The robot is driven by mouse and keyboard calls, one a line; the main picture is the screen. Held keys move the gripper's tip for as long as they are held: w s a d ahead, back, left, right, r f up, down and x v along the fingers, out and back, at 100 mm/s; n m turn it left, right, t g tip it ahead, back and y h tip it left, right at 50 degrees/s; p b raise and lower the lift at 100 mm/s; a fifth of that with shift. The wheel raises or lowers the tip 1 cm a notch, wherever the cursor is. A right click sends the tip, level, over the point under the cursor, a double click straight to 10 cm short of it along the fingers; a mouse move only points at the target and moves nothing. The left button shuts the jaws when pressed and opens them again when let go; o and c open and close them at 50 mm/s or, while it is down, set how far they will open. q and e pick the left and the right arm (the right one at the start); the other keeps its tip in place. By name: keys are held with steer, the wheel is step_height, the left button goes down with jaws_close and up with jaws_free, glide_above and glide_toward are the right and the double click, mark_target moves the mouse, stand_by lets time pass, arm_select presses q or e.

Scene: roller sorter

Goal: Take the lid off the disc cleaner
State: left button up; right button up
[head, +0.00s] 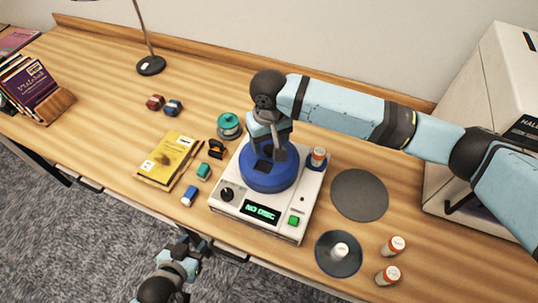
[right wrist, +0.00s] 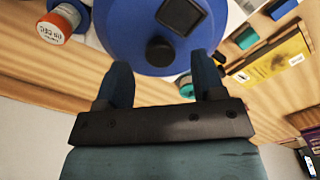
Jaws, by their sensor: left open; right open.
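The disc cleaner (head: 231,208) is a white box on the desk with a dark knob, a green button and a display reading "NO DISC". Its round blue lid (head: 268,180) sits on top, with a dark square window and a dark knob; the lid also fills the upper part of the right wrist view (right wrist: 120,30). My right gripper (head: 278,142) is over the lid. In the right wrist view its two fingers (right wrist: 160,85) are apart, with the lid's black knob (right wrist: 160,50) just beyond and between them. My left gripper (head: 187,244) is open and empty off the desk's front edge.
A bottle (head: 318,158) stands at the cleaner's back right corner. A yellow book (head: 169,158) and small items lie left.

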mark_target(269, 148)
step_height(269, 148, down, 4)
steer(key=shift+r, duration=0.25)
steer(key=shift+c, duration=0.2)
steer(key=c, duration=1)
steer(key=shift+r, duration=0.2)
